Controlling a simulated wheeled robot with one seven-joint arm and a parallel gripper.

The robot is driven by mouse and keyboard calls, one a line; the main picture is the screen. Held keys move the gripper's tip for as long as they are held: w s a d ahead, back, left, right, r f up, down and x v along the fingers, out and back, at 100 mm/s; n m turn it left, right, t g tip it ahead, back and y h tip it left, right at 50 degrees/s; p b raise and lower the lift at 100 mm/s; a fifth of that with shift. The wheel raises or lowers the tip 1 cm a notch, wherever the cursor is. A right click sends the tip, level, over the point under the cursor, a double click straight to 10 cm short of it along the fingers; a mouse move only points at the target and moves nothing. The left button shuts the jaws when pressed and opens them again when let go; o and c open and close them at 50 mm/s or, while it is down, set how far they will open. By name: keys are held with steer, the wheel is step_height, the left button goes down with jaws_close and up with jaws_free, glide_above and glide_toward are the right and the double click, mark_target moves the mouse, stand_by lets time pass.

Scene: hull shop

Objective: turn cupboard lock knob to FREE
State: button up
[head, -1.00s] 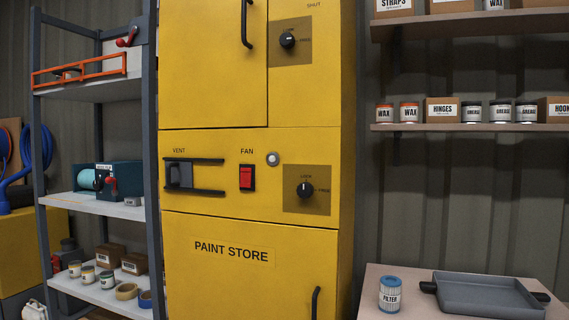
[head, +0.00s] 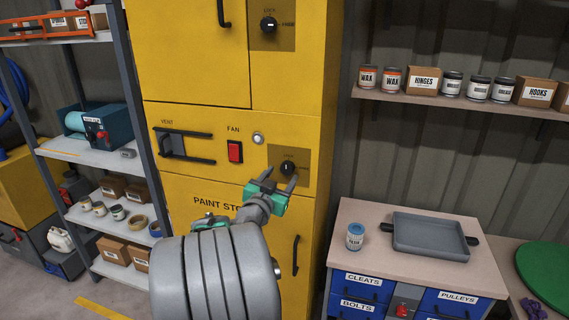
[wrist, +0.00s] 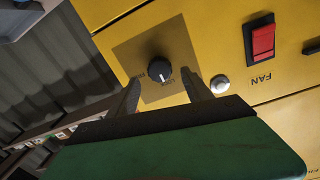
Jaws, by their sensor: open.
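The black lock knob (head: 288,168) sits on a brown square plate on the yellow cupboard's middle panel, right of the fan switch. In the wrist view the knob (wrist: 159,71) appears upside down, its white mark toward the LOCK label; FREE is to one side. My gripper (head: 280,179) is open and empty in front of the plate, just below the knob in the head view. In the wrist view the fingers of my gripper (wrist: 162,86) stand either side of the knob, apparently short of it and not touching. A similar knob (head: 268,24) is on the upper panel.
A red fan switch (head: 235,151), a round silver button (head: 257,138) and the vent slider (head: 172,145) with its rails are on the same panel. A door handle (head: 296,255) stands out below. A drawer bench with a grey tray (head: 428,233) is at the right.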

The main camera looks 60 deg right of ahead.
mark_target(286, 170)
steer(key=d, duration=0.3)
steer(key=shift+w+d+p, duration=0.2)
steer(key=shift+d+p, duration=0.1)
steer(key=shift+p, duration=0.1)
jaws_close()
